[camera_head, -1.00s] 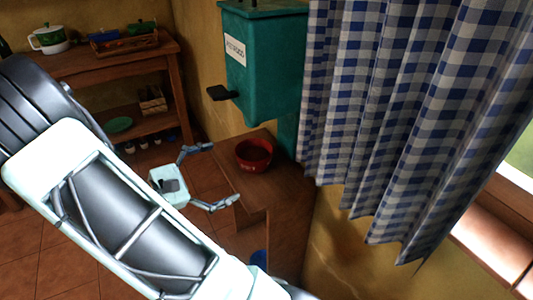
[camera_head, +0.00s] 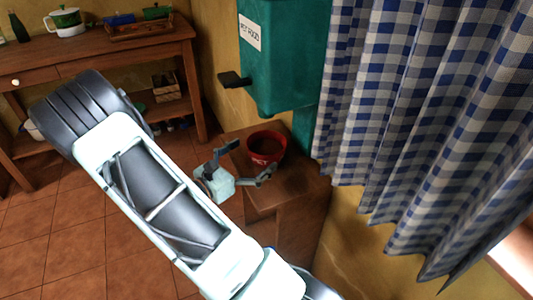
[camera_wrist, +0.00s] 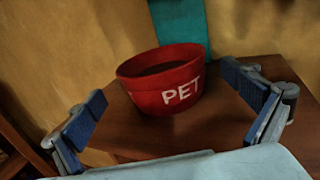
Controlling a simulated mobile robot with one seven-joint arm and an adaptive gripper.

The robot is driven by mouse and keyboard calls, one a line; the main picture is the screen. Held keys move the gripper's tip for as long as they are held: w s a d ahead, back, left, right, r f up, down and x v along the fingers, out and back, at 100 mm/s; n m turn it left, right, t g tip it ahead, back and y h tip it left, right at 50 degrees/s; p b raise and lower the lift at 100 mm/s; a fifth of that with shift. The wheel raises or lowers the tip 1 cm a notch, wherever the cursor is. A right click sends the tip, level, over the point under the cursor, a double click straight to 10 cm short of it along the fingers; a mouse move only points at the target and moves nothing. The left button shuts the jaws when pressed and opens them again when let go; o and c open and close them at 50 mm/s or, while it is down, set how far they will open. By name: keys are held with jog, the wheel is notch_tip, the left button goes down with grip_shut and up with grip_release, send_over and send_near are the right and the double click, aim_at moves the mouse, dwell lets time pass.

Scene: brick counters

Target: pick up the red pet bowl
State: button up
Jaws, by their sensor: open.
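The red pet bowl (camera_head: 266,149) stands upright on a small brown wooden stand against the wall, below a teal pet food dispenser. White letters reading "PET" show on its side in the wrist view (camera_wrist: 165,82). My gripper (camera_head: 247,160) is open and empty, just in front and to the left of the bowl in the head view. In the wrist view the fingers (camera_wrist: 172,108) are spread wide, one on each side of the bowl, with gaps between them and it. The bowl lies ahead, roughly between the fingertips, and nothing blocks it.
The teal dispenser (camera_head: 283,60) with a dark lever (camera_head: 234,79) hangs above and behind the wooden stand (camera_head: 299,186). A blue checked curtain (camera_head: 400,110) hangs close on the right. A wooden shelf table (camera_head: 100,55) with pots stands at the back left. Tiled floor is open at left.

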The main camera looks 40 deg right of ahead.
aim_at(279, 138)
jog(key=d, duration=0.4)
jog(key=shift+w+d+r+b, duration=0.1)
jog(key=shift+w+d+b, duration=0.05)
jog(key=shift+d+b, duration=0.25)
jog(key=c, duration=1.4)
